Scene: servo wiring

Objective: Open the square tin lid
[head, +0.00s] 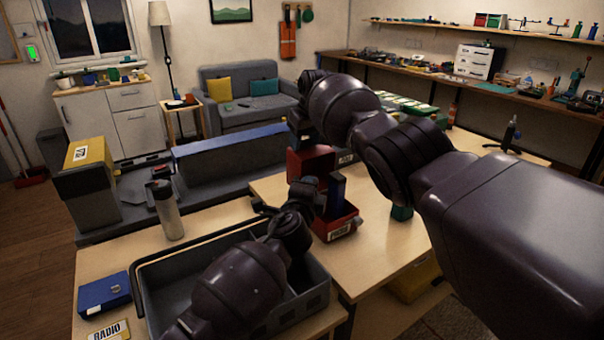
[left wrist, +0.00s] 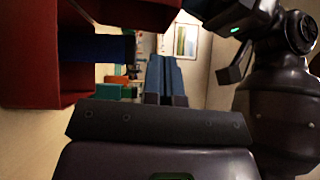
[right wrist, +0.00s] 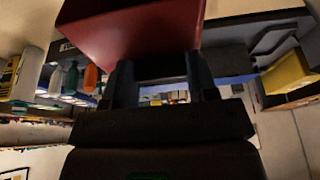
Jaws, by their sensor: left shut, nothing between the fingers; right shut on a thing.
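The red square tin (head: 338,228) stands on the light wooden table, its top open, with a dark blue piece (head: 337,192) upright in it. A red lid (head: 312,160) stands raised behind the tin; whether it is joined to it is hidden. The lid also fills the top of the right wrist view (right wrist: 130,30). My right gripper (head: 298,140) is shut on the lid, its fingers (right wrist: 160,82) showing on either side beneath the red. My left gripper (head: 308,188) is shut and empty beside the tin; in the left wrist view the tin (left wrist: 30,60) is left of its fingers (left wrist: 163,78).
A grey tray (head: 165,290) lies under my left arm. A bottle (head: 168,210), a blue box (head: 103,293) and a RADIO card (head: 108,332) are to its left. My right arm passes over the table's right side. Bare table shows right of the tin.

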